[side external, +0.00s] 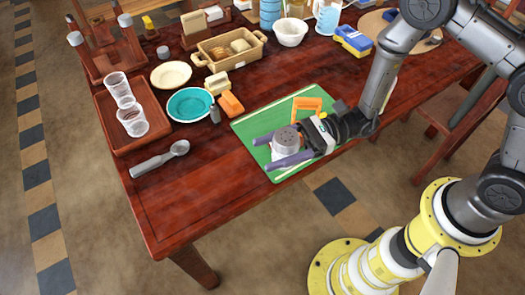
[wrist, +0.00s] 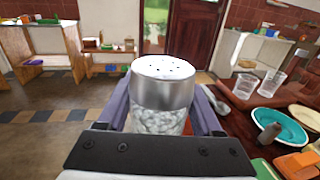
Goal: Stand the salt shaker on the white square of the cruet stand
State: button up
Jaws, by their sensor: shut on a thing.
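The salt shaker (side external: 286,141) has a grey metal cap with holes and a clear body with white contents. It shows large in the wrist view (wrist: 161,95), upright between the purple fingers. My gripper (side external: 277,150) reaches in level and is shut on the shaker, over the near part of a green board. The shaker's base is hidden, so I cannot tell if it touches anything. I cannot make out the cruet stand or its white square for certain; a pale patch shows below the shaker in the side view.
The green board (side external: 250,127) lies at the table's front edge. An orange frame (side external: 306,104) stands on it beside my gripper. Left are an orange block (side external: 231,104), a small grey item (side external: 215,115), a teal bowl (side external: 190,104) and clear glasses (side external: 132,122).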

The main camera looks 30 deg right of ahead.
aim_at(274, 141)
jog(key=r, duration=0.4)
jog(key=shift+s+a, duration=0.15)
jog(key=shift+s, duration=0.05)
jog(key=s+a+n+g+h, duration=0.1)
jog(key=s+n+g+h, duration=0.2)
jog(key=s+n+g, duration=0.9)
jog(key=s+d+f+n+g+h, duration=0.1)
jog(key=d+f+n+g+h, duration=0.1)
jog(key=d+n+g+h, duration=0.55)
jog(key=s+d+f+n+g+h, duration=0.2)
jog(key=d+f+h, duration=0.15)
jog(key=h, duration=0.65)
jog(key=w+d+n+t+h, duration=0.8)
jog(key=w+n+t+h, duration=0.15)
jog(key=w+h, duration=0.3)
jog(key=w+a+r+n+t+h, duration=0.1)
jog(key=w+a+r+n+t, duration=0.2)
jog(key=w+t, duration=0.35)
jog(key=w+a+r+n+t+h, duration=0.1)
jog(key=w+r+n+t+h, duration=0.1)
jog(key=w+n+t, duration=0.45)
notch_tip(274, 141, down, 8)
jog(key=w+m+g, duration=0.1)
jog(key=g, duration=0.1)
jog(key=shift+w+d, duration=0.15)
jog(key=shift+w, duration=0.2)
